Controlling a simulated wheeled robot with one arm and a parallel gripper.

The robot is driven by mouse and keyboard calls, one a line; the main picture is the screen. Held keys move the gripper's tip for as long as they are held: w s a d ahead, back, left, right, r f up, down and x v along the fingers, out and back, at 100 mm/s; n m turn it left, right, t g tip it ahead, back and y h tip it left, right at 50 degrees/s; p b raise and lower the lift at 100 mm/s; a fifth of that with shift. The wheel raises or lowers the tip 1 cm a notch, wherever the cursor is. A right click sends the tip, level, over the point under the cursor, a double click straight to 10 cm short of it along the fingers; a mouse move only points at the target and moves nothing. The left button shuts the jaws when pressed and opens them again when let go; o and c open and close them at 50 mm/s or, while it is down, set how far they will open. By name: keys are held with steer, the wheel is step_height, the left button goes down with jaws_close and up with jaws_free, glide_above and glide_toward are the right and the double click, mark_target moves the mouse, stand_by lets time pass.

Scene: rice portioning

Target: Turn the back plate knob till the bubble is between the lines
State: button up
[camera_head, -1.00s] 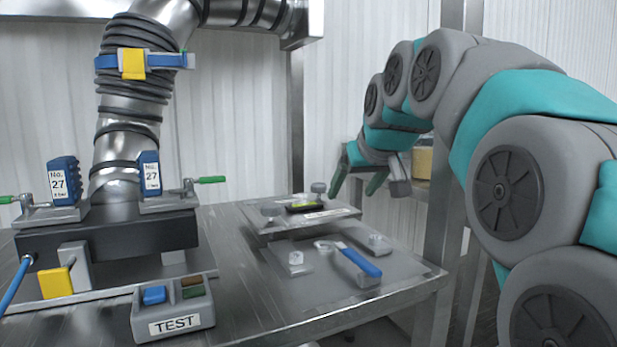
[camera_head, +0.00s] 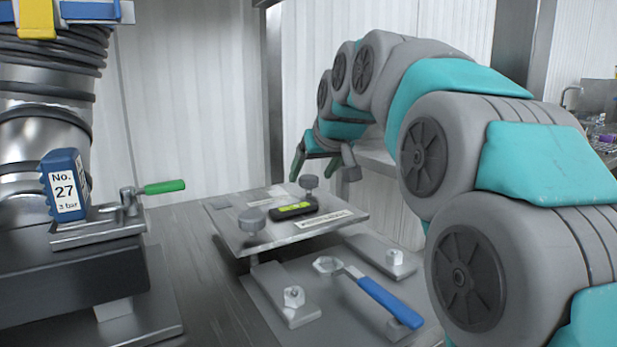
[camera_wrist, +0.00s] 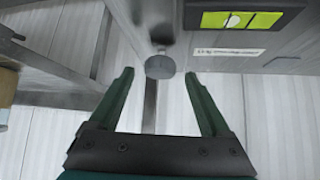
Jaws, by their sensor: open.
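The tilted back plate (camera_head: 287,240) carries a black level with a yellow-green vial (camera_head: 293,210). Its back knob (camera_head: 309,183) is a grey round knob at the far edge; a front knob (camera_head: 252,220) stands at the left. In the wrist view the vial (camera_wrist: 266,20) has two dark lines, and the pale bubble (camera_wrist: 233,20) sits at the left line, not clearly between them. A grey knob (camera_wrist: 160,67) shows there, framed between the fingertips with gaps on both sides. My gripper (camera_head: 324,172) is open and empty, close to the back knob; it also shows in the wrist view (camera_wrist: 159,77).
A lower plate with a blue-handled wrench (camera_head: 385,300) and bolt blocks (camera_head: 294,300) lies in front. A blue No. 27 block (camera_head: 64,186) and green-handled clamp (camera_head: 160,187) stand at the left. A metal post (camera_head: 273,110) rises behind the table.

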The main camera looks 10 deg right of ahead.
mark_target(310, 177)
steer(key=x, duration=0.3)
steer(key=shift+w+f, duration=0.1)
jaws_close()
stand_by(0.6)
